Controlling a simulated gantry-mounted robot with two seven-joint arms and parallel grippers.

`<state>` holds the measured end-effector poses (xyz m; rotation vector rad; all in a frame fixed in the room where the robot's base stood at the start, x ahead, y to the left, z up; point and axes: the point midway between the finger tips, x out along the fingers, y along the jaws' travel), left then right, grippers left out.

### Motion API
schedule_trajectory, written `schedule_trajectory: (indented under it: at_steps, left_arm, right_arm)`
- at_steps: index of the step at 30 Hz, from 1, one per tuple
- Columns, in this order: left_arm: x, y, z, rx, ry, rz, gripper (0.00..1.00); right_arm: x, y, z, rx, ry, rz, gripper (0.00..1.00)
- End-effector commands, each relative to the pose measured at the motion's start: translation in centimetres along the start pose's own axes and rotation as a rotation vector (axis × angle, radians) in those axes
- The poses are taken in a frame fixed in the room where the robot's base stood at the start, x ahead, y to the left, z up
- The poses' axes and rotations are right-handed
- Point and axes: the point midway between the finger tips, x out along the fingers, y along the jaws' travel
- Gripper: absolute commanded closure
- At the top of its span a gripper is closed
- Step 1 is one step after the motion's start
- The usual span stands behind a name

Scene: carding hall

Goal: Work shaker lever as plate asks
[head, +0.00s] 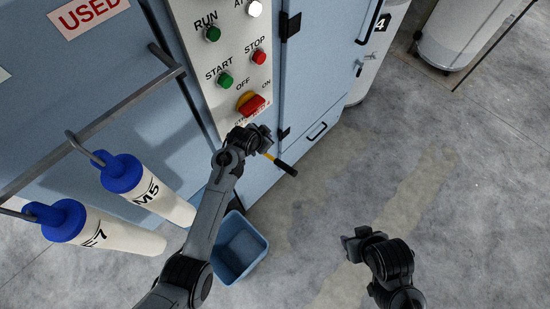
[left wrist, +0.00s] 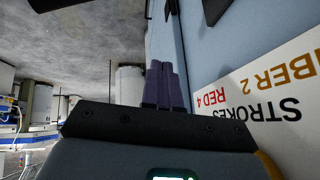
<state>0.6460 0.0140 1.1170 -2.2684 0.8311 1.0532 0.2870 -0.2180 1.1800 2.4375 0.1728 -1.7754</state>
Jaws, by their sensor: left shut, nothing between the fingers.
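The shaker lever (head: 285,167) shows in the head view as a black grip with a yellow band, sticking out low from the blue machine front. My left gripper (head: 264,141) is at the lever's upper end and hides its base; I cannot tell whether they touch. In the left wrist view its fingers (left wrist: 164,85) are together and empty. The white plate (left wrist: 275,95) there is cut off by the frame; it reads "STROKES", a red "RED 4" and an orange "BER 2". My right gripper (head: 354,246) hangs over the floor, away from the machine; its opening is unclear.
A panel above my left gripper carries a red rotary switch (head: 251,103) on yellow, a red STOP button (head: 258,57), and green START (head: 225,79) and RUN (head: 212,34) buttons. A blue bin (head: 240,250) stands below my left arm. White tubes with blue caps (head: 120,173) hang left.

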Motion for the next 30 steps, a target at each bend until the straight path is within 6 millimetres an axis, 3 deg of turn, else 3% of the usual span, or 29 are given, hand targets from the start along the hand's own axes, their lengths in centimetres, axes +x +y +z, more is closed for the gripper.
schedule_trajectory:
  at_steps: [11,23,30]
  left_arm:
    - [1.4,0.9,1.0,0.0,0.0,0.001,1.0]
    - [4.7,3.2,3.5,0.0,0.0,0.0,1.0]
    - [5.9,4.2,4.3,0.0,0.0,0.0,1.0]
  right_arm:
    - [1.6,0.0,0.5,-0.001,0.0,0.0,0.57]
    - [5.8,0.0,1.9,-0.007,0.0,0.006,0.57]
    - [6.3,0.0,2.0,-0.007,-0.001,0.005,0.57]
